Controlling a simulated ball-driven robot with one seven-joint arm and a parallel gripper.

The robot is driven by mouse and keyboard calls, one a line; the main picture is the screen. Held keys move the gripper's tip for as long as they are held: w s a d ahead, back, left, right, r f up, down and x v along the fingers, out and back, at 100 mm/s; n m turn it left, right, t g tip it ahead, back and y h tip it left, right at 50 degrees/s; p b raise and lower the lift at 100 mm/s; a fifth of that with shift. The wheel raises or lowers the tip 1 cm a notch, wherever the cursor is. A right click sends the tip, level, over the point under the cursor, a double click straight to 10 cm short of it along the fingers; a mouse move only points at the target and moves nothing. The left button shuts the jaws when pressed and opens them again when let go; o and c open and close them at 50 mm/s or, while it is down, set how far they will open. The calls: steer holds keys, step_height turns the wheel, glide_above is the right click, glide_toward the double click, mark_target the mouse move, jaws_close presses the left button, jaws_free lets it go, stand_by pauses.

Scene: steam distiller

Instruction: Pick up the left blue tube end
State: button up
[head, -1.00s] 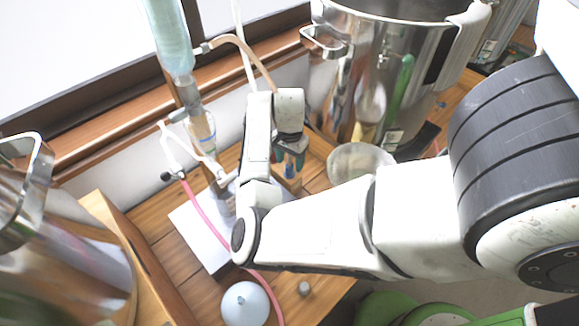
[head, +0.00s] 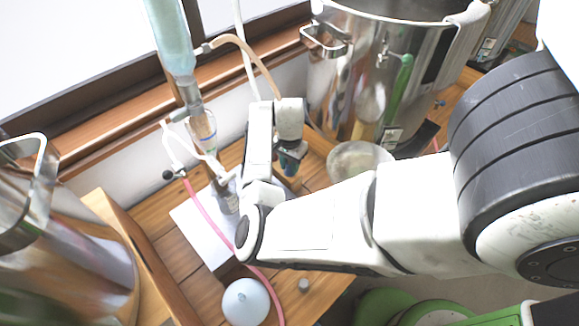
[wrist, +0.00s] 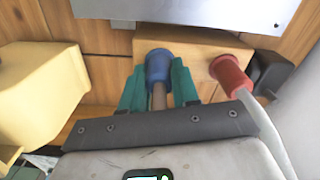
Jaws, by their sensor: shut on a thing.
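The blue tube end (wrist: 158,66) is a round blue cap on a greyish stem, at the middle of the wrist view. My gripper (wrist: 159,82) has its two green fingers on either side of it, shut on it. The blue end is the left one of two; a red tube end (wrist: 232,75) stands to its right. In the head view my gripper (head: 290,162) points down over the wooden bench, and a small bit of blue shows at its fingertips.
A wooden block (wrist: 200,45) lies right behind the tube ends. A yellow container (wrist: 35,95) is at left in the wrist view. A large steel pot (head: 340,80) and a clear bowl (head: 345,158) stand close to my gripper. A pink hose (head: 215,222) crosses the bench.

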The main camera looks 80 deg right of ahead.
mark_target(290, 162)
jaws_close()
step_height(290, 162, up, 10)
steer(key=shift+f+b, duration=0.2)
steer(key=shift+b, duration=0.6)
steer(key=shift+r+p, duration=0.8)
steer(key=shift+r, duration=0.9)
